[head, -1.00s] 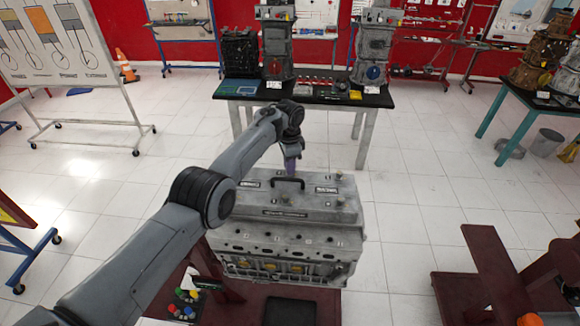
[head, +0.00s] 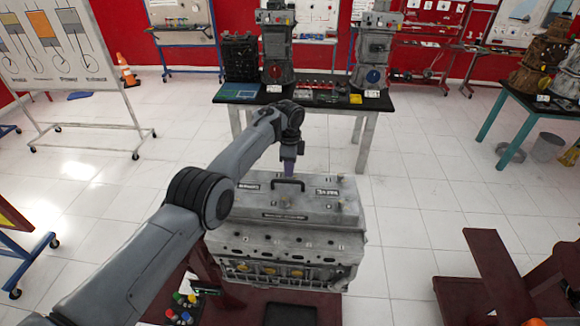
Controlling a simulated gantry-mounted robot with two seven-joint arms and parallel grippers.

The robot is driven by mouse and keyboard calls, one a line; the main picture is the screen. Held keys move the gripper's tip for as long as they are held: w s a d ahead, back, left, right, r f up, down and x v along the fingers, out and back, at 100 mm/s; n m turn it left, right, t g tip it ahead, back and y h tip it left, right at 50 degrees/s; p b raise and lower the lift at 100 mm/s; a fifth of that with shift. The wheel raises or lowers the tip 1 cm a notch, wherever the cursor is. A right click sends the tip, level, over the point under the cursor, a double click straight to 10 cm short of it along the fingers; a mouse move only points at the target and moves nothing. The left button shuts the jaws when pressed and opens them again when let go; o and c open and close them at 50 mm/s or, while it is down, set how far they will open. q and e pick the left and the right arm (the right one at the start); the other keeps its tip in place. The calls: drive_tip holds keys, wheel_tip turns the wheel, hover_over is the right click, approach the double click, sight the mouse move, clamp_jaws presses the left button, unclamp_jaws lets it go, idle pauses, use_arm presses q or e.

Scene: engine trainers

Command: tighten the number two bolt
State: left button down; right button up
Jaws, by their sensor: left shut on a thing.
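The grey engine block (head: 285,245) stands in the middle of the head view, with a cover (head: 285,205) and a black handle (head: 288,182) on top. Bolts show at the cover's right side, one at the back right (head: 339,179) and one at the front right (head: 339,208). My left gripper (head: 289,172) points down at the back middle of the cover, just behind the handle. It is shut on what appears to be a bolt, mostly hidden by the fingers. The bolt numbers are too small to read. My right gripper is out of view.
The engine sits on a dark red stand (head: 240,308) with coloured caps (head: 185,305) at its left. A black table (head: 300,97) with engine parts stands behind. Another dark red stand (head: 485,265) is at right. White floor lies clear between.

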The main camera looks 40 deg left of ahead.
use_arm(q)
drive_tip(key=shift+s+a, duration=0.1)
drive_tip(key=c, duration=1)
unclamp_jaws()
drive_tip(key=shift+s, duration=0.1)
drive_tip(key=shift+r, duration=0.3)
wheel_tip(320, 180, up, 10)
drive_tip(key=shift+r+b, duration=0.1)
drive_tip(key=shift+b, duration=0.4)
